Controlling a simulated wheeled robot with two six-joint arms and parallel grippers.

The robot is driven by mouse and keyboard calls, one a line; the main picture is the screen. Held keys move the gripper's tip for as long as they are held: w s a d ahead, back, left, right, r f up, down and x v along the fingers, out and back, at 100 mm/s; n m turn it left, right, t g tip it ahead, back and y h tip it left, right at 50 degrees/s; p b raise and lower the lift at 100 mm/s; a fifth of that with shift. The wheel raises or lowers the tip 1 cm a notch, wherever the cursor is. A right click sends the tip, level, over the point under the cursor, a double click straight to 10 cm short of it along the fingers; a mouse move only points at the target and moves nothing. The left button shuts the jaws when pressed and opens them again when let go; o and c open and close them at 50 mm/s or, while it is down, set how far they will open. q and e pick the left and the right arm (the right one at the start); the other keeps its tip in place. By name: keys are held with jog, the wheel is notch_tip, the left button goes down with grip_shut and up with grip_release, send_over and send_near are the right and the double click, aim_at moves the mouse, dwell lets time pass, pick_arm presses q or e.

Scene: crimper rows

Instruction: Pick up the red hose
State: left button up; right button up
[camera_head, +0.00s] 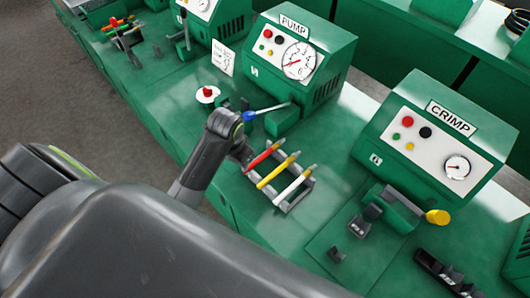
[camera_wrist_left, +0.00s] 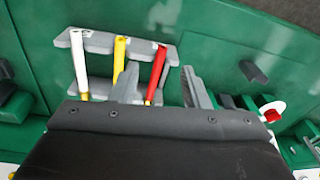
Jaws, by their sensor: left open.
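The red hose (camera_head: 264,156) lies on a grey rack (camera_head: 283,207), beside a yellow hose (camera_head: 277,171) and a white hose (camera_head: 294,186). In the left wrist view the red hose (camera_wrist_left: 156,74) shows between the two fingers of my left gripper (camera_wrist_left: 161,72). The fingers are open, one on each side of it, with gaps showing. In the head view my left gripper (camera_head: 242,152) is at the red hose's near end and partly hidden by its own wrist. My right gripper is not in view.
The green PUMP box (camera_head: 302,60) with a blue-tipped lever (camera_head: 268,111) stands behind the rack. A red knob on a white disc (camera_head: 208,94) is to the left. The green CRIMP box (camera_head: 434,135) with a yellow-knobbed handle (camera_head: 437,217) stands to the right.

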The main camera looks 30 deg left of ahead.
pick_arm(q)
notch_tip(320, 180, up, 6)
jog(key=m+g, duration=0.2)
send_over(262, 156)
notch_tip(262, 156, down, 11)
jog(key=b, duration=0.4)
jog(key=shift+s+r, duration=0.15)
jog(key=shift+r, duration=0.05)
jog(key=shift+f, duration=0.65)
jog(key=shift+f+p, duration=0.35)
jog(key=shift+f, duration=0.1)
notch_tip(262, 156, down, 3)
jog(key=shift+p, duration=0.45)
jog(key=shift+f, duration=0.75)
grip_shut()
